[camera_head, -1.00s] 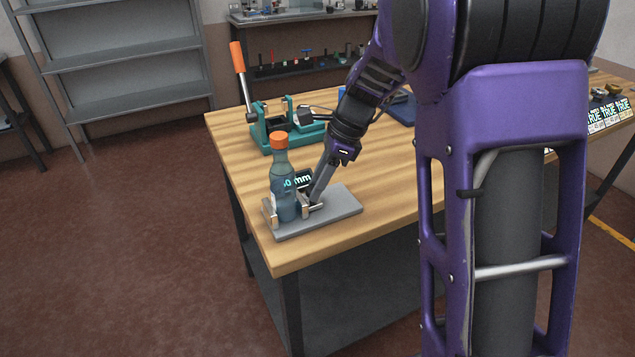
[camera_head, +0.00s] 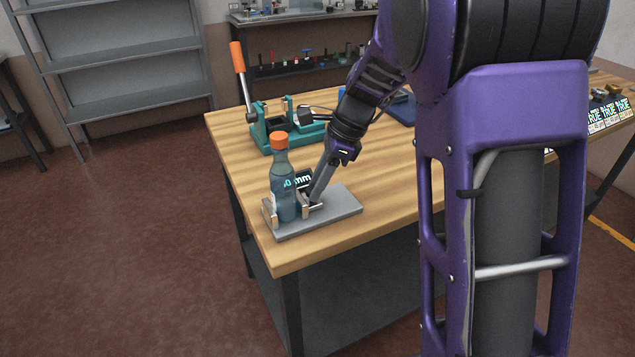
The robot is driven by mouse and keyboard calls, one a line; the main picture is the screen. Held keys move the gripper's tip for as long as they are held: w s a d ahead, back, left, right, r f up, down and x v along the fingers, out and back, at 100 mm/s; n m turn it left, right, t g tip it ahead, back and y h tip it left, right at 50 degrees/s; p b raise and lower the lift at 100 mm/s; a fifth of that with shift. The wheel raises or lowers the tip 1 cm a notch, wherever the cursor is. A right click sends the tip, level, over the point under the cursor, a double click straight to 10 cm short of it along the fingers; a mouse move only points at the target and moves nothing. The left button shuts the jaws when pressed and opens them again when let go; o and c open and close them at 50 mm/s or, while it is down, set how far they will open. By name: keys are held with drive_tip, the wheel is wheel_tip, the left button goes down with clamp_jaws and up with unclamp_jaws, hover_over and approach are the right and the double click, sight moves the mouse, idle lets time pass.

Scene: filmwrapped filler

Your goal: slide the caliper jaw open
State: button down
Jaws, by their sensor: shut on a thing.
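The caliper is a flat grey base (camera_head: 340,211) near the table's front left corner. A metal jaw stands at its left end (camera_head: 268,213), and a sliding jaw (camera_head: 313,209) stands right of the bottle. A small dark display (camera_head: 303,180) behind reads in mm, its digits partly hidden by the bottle. A bluish bottle (camera_head: 284,190) with an orange cap stands upright between the jaws. My gripper (camera_head: 314,199) reaches down from the upper right and is shut on the sliding jaw. The fingertips are small and partly hidden.
A green press (camera_head: 295,132) with an orange-handled lever stands behind the caliper. A blue tray (camera_head: 402,109) lies farther back, partly behind my arm. Bare wooden tabletop (camera_head: 385,180) lies to the right. The table's front edge is close to the caliper.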

idle(0.3)
drive_tip(key=d+p, duration=0.1)
drive_tip(key=w+d, duration=0.1)
drive_tip(key=d, duration=0.1)
drive_tip(key=shift+w+r+p, duration=0.1)
drive_tip(key=shift+r+p, duration=0.05)
drive_tip(key=shift+p, duration=0.2)
drive_tip(key=shift+w+d, duration=0.1)
drive_tip(key=shift+d, duration=0.15)
drive_tip(key=c, duration=0.8)
unclamp_jaws()
drive_tip(key=shift+a, duration=0.1)
drive_tip(key=p+v, duration=0.2)
drive_tip(key=v, duration=1.5)
drive_tip(key=shift+r+p, duration=0.15)
drive_tip(key=shift+p, duration=0.2)
